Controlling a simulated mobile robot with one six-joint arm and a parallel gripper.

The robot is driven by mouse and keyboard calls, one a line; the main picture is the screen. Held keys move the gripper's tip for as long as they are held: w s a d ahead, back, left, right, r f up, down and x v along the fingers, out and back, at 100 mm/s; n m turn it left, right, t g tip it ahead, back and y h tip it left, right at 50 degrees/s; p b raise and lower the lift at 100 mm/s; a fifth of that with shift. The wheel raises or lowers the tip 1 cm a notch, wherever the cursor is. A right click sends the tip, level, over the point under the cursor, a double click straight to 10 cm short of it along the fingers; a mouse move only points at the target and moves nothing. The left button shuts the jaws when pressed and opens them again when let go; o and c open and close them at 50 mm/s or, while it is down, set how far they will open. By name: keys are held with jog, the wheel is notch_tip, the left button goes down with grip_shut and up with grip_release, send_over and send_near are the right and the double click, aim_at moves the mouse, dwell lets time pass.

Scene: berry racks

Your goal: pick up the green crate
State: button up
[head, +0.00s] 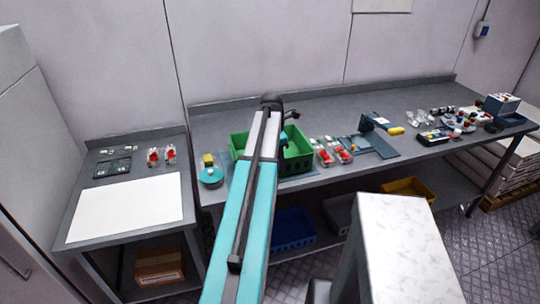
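The green crate (297,160) stands on the long grey workbench, near its left end, in the head view. It is upright, and its middle is hidden behind my teal and white arm. I cannot make out my gripper's fingers, and I cannot tell how the gripper stands relative to the crate.
Clear punnets with red berries (331,152) stand just right of the crate. A teal round scale (210,177) sits at its left. A blue crate (292,229) and yellow crate (408,189) are on the lower shelf. A white-topped block (408,235) stands in front.

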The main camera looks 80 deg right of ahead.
aim_at(281, 176)
jog(key=shift+s+f+p, duration=0.15)
jog(key=shift+f+p, duration=0.5)
jog(key=shift+f, duration=1.2)
jog(key=shift+c, duration=0.4)
grip_shut()
